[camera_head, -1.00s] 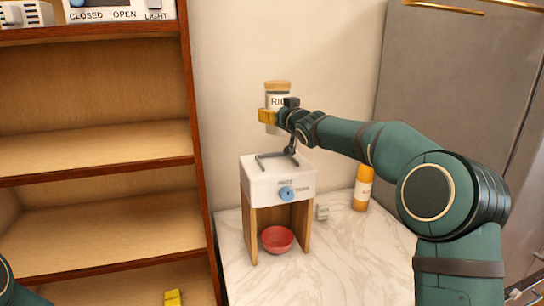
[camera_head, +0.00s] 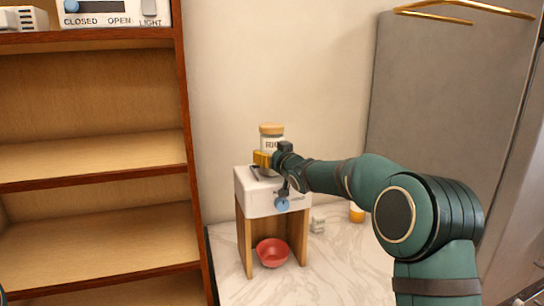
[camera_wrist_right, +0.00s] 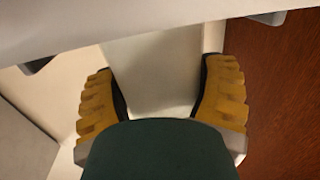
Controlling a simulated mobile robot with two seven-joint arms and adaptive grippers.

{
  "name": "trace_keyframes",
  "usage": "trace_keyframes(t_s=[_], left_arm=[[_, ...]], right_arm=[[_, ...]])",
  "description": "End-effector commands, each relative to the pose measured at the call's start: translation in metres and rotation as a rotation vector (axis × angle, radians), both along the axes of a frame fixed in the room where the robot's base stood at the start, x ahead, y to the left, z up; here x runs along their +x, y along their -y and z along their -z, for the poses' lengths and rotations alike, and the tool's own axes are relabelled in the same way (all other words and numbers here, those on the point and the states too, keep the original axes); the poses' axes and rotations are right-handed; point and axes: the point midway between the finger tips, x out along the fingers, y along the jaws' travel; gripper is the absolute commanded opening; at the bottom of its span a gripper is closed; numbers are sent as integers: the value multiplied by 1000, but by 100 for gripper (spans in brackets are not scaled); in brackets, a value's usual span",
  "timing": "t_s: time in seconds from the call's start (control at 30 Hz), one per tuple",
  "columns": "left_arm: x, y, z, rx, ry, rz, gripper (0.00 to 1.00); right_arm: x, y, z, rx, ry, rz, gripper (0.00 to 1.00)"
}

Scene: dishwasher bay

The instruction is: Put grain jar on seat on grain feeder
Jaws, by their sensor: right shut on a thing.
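The grain jar (camera_head: 271,142), a pale jar with a tan lid and a label starting "RI", is upright above the white top of the grain feeder (camera_head: 246,193). My right gripper (camera_head: 263,159), with yellow fingers, is shut on the jar's body. The jar's base is low at the feeder top, partly behind the gripper; I cannot tell whether it touches the seat. The seat is mostly hidden by my gripper and arm. In the right wrist view the yellow fingers (camera_wrist_right: 158,95) flank a pale surface. My left gripper is not in view.
A red bowl (camera_head: 272,253) sits between the feeder's wooden legs, below a blue knob (camera_head: 281,204). An orange bottle (camera_head: 357,213) is partly hidden behind my right arm. A small pale block (camera_head: 317,225) lies on the marble counter (camera_head: 340,275). A wooden shelf (camera_head: 90,160) stands left.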

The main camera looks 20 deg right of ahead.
Motion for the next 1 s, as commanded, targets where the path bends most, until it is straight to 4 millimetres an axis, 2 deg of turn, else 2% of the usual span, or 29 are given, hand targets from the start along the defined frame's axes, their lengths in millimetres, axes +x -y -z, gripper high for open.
trace_keyframes(t_s=[0.2, 0.23, 0.27, 0.3, 0.67, 0.77, 1.0], left_arm=[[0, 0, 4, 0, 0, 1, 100], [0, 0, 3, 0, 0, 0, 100], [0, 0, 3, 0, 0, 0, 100], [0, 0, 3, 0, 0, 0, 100], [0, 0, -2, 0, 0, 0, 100], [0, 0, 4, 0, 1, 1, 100], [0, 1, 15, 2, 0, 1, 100]], right_arm=[[0, 1, 2, 1, 5, 0, 30], [0, 1, 3, 0, -1, 1, 86], [0, 1, 3, 0, -1, 1, 97], [0, 1, 3, 0, -1, 1, 100], [-1, 0, -3, -1, 0, 0, 100], [-12, 3, -1, -1, 0, 0, 100], [-57, 10, -2, 0, 0, 1, 100]])
